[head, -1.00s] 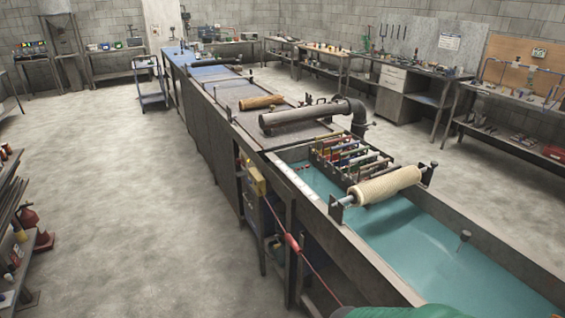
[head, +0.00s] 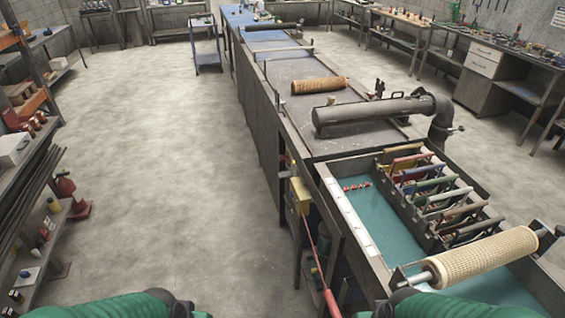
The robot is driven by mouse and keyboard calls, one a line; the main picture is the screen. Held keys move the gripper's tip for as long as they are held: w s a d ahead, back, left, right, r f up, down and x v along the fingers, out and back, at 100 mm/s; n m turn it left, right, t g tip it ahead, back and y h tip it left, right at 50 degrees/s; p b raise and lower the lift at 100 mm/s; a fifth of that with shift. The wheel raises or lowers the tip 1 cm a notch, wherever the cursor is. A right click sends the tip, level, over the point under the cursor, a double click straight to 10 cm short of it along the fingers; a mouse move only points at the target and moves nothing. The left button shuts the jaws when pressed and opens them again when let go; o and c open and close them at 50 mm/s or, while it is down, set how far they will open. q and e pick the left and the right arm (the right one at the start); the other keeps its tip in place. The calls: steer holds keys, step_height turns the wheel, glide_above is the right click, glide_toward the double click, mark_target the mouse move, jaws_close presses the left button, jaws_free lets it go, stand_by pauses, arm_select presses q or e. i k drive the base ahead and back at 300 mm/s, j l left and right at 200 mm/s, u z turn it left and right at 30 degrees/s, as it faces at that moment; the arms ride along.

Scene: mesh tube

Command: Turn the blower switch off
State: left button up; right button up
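A small yellow box (head: 300,195), which looks like the switch box, is fixed on the left side of the long bench. A red bar or cable runs down from it toward the bottom of the view. The lever or button on the box is too small to read, so I cannot tell its position. My green left arm shows at the bottom left and my green right arm at the bottom right. Neither gripper's fingers can be seen, and both arms look well apart from the yellow box.
The long bench holds a teal basin (head: 375,215), a rack of coloured rollers (head: 430,195), a mesh roller (head: 485,256) and a dark pipe (head: 375,112). Shelves (head: 25,220) and a red extinguisher (head: 68,190) stand at left. The floor (head: 175,190) between is clear.

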mark_target(281, 158)
steer(key=i+j+z, duration=0.1)
steer(key=i+j, duration=0.25)
steer(key=i+j+z, duration=0.1)
steer(key=i+j, duration=0.25)
steer(key=j, duration=0.2)
steer(key=i+j+z, duration=0.1)
steer(key=i+j, duration=0.2)
steer(key=j, duration=0.2)
steer(key=i+j+z, duration=0.1)
steer(key=i+j, duration=0.2)
steer(key=j, duration=0.25)
steer(key=i+j+z, duration=0.15)
steer(key=i+j, duration=0.15)
steer(key=j, duration=0.2)
steer(key=i+j+z, duration=0.1)
steer(key=i+j, duration=0.15)
steer(key=j, duration=0.35)
steer(key=i+j+z, duration=0.1)
steer(key=j, duration=0.5)
steer(key=i+j+z, duration=0.1)
steer(key=i+j, duration=0.25)
steer(key=j, duration=0.25)
